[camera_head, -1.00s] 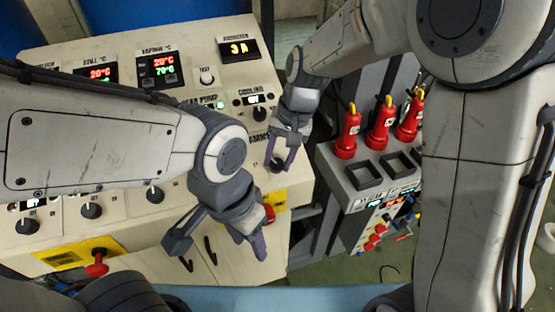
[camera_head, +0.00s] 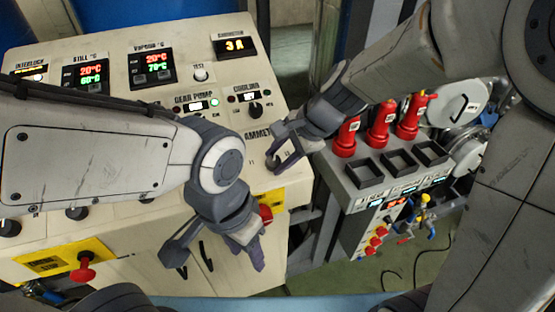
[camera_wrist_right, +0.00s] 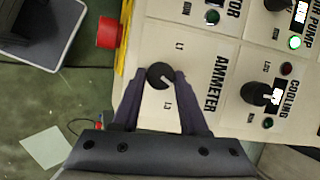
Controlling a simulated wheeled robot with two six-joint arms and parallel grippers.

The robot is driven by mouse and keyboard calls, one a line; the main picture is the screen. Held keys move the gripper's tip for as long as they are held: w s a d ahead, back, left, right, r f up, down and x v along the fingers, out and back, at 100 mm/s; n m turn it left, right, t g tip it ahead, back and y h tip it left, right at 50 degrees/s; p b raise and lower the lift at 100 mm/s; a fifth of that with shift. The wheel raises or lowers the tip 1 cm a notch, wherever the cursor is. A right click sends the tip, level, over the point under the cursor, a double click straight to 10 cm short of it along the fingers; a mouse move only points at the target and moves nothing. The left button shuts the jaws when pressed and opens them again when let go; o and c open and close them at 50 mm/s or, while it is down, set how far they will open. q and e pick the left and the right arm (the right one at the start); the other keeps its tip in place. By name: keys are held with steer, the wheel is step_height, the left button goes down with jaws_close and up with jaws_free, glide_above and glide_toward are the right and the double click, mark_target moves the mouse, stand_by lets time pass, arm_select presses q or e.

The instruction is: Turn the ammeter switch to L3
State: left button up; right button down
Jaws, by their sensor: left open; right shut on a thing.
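The ammeter switch is a round black knob (camera_wrist_right: 160,76) with a pale pointer mark, beside the AMMETER label (camera_wrist_right: 218,85) in the right wrist view. The pointer slants toward the lower right. Small position labels sit above and below the knob; the lower one (camera_wrist_right: 167,105) looks like L3. My right gripper (camera_wrist_right: 162,80) has its two fingers on either side of the knob and is shut on it. In the head view the right gripper (camera_head: 280,166) is at the panel's right edge, and the knob is mostly hidden. My left gripper (camera_head: 214,258) is open and empty, low before the panel.
The cream panel (camera_head: 120,120) carries displays and other knobs, including the cooling knob (camera_head: 255,111). A red emergency button (camera_wrist_right: 109,32) is near the ammeter. Red bottles (camera_head: 380,125) stand on a grey unit to the right. A red button (camera_head: 83,270) is at lower left.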

steer(key=m+t+b, duration=0.1)
steer(key=m, duration=0.2)
steer(key=shift+s+f+m, duration=0.1)
steer(key=shift+m, duration=0.2)
steer(key=shift+m+t, duration=0.7)
steer(key=shift+m, duration=0.7)
steer(key=shift+c, duration=2.2)
jaws_free()
steer(key=shift+s, duration=0.1)
steer(key=p+v, duration=0.2)
steer(key=v, duration=0.8)
steer(key=shift+d, duration=0.25)
steer(key=shift+s, duration=0.1)
